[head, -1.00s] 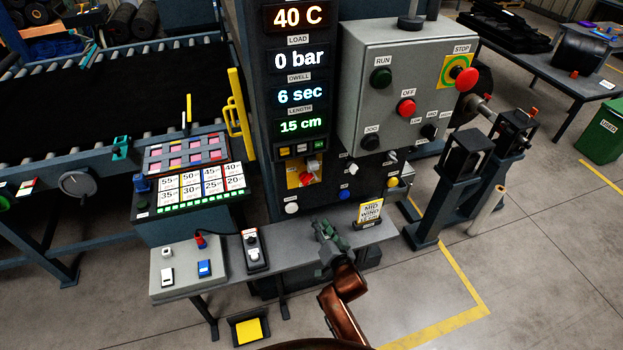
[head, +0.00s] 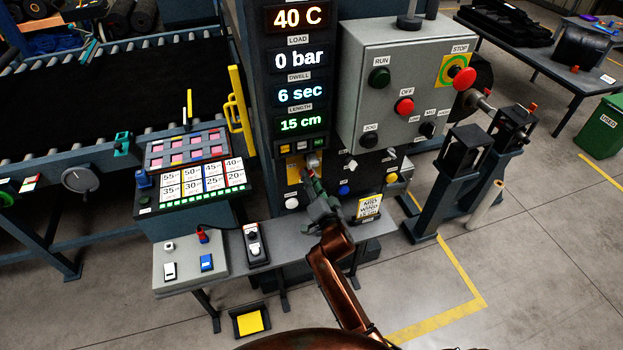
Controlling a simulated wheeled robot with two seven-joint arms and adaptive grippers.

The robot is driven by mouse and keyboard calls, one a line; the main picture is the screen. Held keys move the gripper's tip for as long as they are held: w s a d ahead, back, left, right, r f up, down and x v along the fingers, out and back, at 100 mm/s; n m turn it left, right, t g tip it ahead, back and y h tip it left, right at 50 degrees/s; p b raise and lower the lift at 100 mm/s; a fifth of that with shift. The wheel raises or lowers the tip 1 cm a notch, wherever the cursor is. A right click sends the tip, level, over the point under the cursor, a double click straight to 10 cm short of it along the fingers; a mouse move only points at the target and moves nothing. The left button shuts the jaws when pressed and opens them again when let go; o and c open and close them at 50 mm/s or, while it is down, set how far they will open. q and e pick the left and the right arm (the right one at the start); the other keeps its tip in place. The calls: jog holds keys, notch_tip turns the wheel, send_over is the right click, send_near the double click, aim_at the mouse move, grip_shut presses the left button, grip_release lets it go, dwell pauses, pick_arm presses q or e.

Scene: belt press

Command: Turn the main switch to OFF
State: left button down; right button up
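The main switch appears to be the one on a yellow plate (head: 292,169) low on the dark press column, under the display stack. My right gripper (head: 311,178) is up against the front of this plate and covers much of it. A small grey and red part shows at the fingertips, but I cannot tell whether the fingers touch or hold it. The spread of the fingers is too small and hidden to tell. The knob's position cannot be read. My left gripper is not in view.
The grey control box (head: 390,90) with a red stop button (head: 464,78) juts out to the upper right. A grey shelf (head: 290,243) runs below my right gripper, with a small sign (head: 369,207) and a black switch box (head: 255,243) on it. White and blue knobs flank the gripper.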

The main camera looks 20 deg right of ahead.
jog(key=shift+c, duration=0.6)
grip_shut()
jog(key=shift+d, duration=0.1)
jog(key=shift+n, duration=0.4)
jog(key=n, duration=0.5)
jog(key=a+n+p, duration=0.1)
jog(key=n, duration=1.1)
jog(key=shift+a+p, duration=0.35)
jog(key=shift+a, duration=0.05)
